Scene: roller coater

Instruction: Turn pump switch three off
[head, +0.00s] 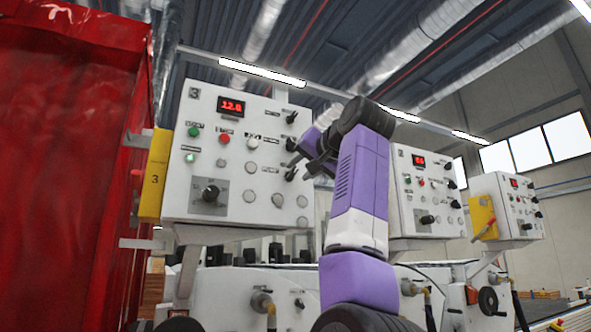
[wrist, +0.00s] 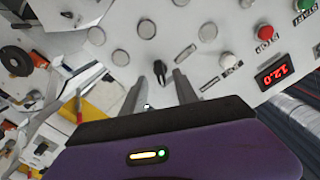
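Control panel 3 (head: 235,172) is a white box with a red "12.0" display, buttons and black switches; most labels are too small to read. My gripper (head: 293,166) is at its right edge, by the lower of the black switches there. In the wrist view, a black switch knob (wrist: 161,70) shows on the panel face, close to the tips of my gripper (wrist: 160,79). The two grey fingers are apart, one on each side of the knob. I cannot tell whether they touch it. In the head view my arm and gripper partly hide this switch area.
A large black selector (head: 210,192) is on the lower left of the panel. A yellow box marked 3 (head: 154,176) is on its left side, beside a red curtain (head: 65,150). Two similar panels, the nearer one (head: 427,205) and a farther one (head: 510,205), stand to the right.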

